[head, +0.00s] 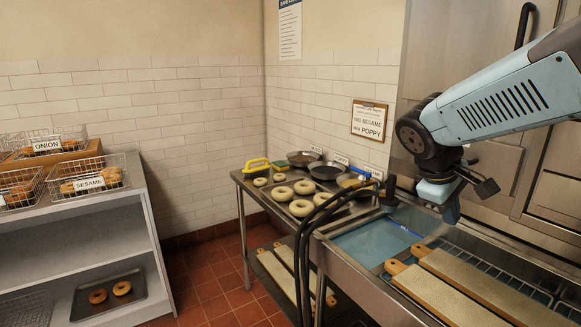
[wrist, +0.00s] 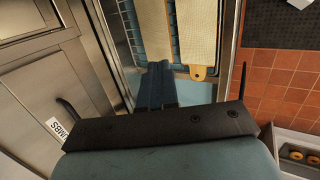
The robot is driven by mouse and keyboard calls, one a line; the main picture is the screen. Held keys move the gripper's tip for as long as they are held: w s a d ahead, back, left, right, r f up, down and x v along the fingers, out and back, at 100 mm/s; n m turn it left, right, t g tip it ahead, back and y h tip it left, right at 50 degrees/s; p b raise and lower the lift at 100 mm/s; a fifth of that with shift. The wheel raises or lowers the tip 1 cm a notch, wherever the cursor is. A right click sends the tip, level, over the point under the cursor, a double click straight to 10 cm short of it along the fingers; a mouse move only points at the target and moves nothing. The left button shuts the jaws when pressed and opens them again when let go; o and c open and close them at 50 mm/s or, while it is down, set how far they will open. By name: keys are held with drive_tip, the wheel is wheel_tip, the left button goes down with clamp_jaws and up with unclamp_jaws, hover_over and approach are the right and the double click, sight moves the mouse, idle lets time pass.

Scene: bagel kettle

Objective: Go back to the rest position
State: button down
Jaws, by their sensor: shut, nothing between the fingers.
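My gripper (head: 450,213) hangs from my blue arm at the right of the head view, pointing down above the kettle's edge and the boards. In the wrist view my gripper (wrist: 157,88) shows as two dark fingers side by side, shut with nothing between them. The kettle (head: 375,243) holds blue-looking water and lies below and left of the gripper. The gripper appears apart from the water and the boards.
Long boards (head: 470,283) lie over the rack right of the kettle. A steel table (head: 262,201) bears a tray of bagels (head: 303,187), dark pans and a yellow-handled tool (head: 256,164). Black hoses (head: 308,240) rise before the kettle. A shelf (head: 85,236) with bagel baskets stands left.

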drive_tip(key=s+a+r+m+t+y, duration=0.2)
drive_tip(key=s+a+m+y, duration=0.3)
drive_tip(key=s+a, duration=0.3)
drive_tip(key=shift+s+r+m+t+y, duration=0.15)
drive_tip(key=shift+r+m+t+y, duration=0.15)
drive_tip(key=shift+m+t, duration=0.4)
